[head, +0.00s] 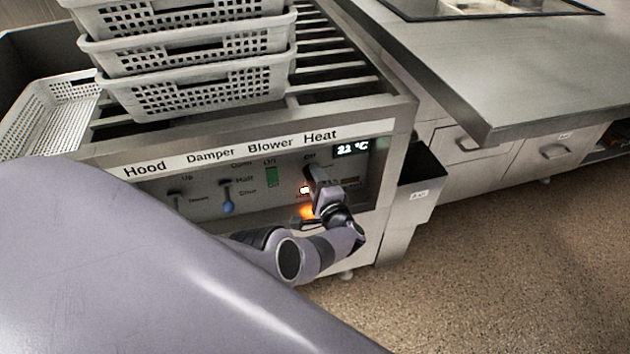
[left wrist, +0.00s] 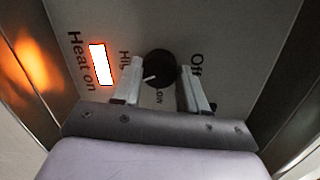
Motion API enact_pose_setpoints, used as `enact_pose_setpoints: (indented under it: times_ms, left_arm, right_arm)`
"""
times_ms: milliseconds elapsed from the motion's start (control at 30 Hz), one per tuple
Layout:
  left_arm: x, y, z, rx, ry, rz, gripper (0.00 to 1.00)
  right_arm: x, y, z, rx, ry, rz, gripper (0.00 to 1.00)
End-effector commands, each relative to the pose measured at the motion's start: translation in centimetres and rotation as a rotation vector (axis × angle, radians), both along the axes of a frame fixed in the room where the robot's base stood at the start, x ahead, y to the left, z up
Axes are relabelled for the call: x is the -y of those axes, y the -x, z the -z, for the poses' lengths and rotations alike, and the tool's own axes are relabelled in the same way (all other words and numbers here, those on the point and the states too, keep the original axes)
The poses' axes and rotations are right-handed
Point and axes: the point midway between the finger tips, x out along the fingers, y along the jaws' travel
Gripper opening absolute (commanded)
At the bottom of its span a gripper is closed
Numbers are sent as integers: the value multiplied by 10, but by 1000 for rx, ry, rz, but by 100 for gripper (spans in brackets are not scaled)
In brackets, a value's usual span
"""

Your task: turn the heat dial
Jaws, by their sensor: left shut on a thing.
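The heat dial (left wrist: 158,64) is a round black knob with a white pointer mark, seen in the left wrist view. The mark points to the lower left, on the side of the "High" and "Low" labels and away from "Off". My left gripper (left wrist: 162,82) has one finger on each side of the dial and is shut on it. In the head view my left gripper (head: 313,175) is at the panel under the "Heat" label and hides most of the dial. The "Heat on" lamp (left wrist: 101,64) is lit. My right gripper is not in view.
The panel also carries a hood switch (head: 176,198), a blue-tipped damper lever (head: 227,206) and a green blower switch (head: 271,178). A temperature display (head: 352,149) is lit. Stacked perforated baskets (head: 195,90) stand on the rack above. A bin (head: 414,190) stands right of the panel.

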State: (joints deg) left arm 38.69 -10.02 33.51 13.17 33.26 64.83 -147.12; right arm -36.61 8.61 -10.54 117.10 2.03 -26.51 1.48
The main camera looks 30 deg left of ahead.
Motion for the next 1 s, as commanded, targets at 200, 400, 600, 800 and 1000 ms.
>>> enact_pose_setpoints:
  times_ms: [200, 400, 600, 800, 1000]
  left_arm:
    - [1, -1, 2, -136, -114, 2, 12]
    - [0, -1, 1, -230, -195, 3, 12]
    - [0, -1, 1, -287, -244, 2, 12]
    - [0, -1, 1, -311, -266, 1, 12]
    - [0, -1, 0, -315, -270, 0, 12]
  right_arm:
    - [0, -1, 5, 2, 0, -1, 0]
    - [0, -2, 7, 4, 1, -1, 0]
    - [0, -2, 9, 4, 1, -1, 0]
    - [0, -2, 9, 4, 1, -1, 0]
    - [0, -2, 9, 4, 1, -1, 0]
